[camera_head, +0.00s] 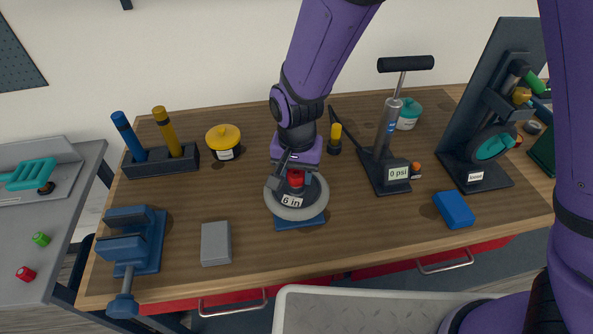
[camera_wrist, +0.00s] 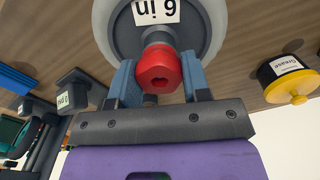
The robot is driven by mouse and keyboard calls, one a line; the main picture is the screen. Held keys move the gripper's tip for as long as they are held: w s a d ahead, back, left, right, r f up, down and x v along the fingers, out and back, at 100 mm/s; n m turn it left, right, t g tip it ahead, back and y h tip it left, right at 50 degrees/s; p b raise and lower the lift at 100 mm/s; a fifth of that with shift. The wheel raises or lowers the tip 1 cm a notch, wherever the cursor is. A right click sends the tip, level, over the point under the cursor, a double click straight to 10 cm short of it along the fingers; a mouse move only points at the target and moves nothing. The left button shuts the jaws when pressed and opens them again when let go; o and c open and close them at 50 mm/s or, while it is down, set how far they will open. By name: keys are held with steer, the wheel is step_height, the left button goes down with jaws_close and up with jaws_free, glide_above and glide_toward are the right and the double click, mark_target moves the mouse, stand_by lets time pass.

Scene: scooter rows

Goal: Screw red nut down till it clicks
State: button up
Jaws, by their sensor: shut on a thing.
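The red nut (camera_wrist: 159,70) sits at the hub of a grey wheel labelled "6 in" (camera_head: 317,207). My gripper (camera_head: 296,181) reaches down from above with its fingers on either side of the nut. The nut also shows in the head view (camera_head: 296,178), partly hidden by my gripper. The wheel rests on a blue stand (camera_head: 300,222). How far down the nut sits cannot be told.
A blue vise (camera_head: 133,243) and a grey block (camera_head: 215,243) lie left of the wheel. A pump (camera_head: 391,170) labelled "0 psi", a blue block (camera_head: 454,210) and a yellow-lidded tin (camera_head: 223,142) stand around it. The table front between the grey block and wheel is clear.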

mark_target(295, 174)
steer(key=m, duration=0.7)
steer(key=shift+a, duration=0.1)
steer(key=m, duration=0.7)
steer(key=shift+r, duration=0.1)
steer(key=o, duration=1)
step_height(295, 174, up, 11)
steer(key=shift+f, duration=0.15)
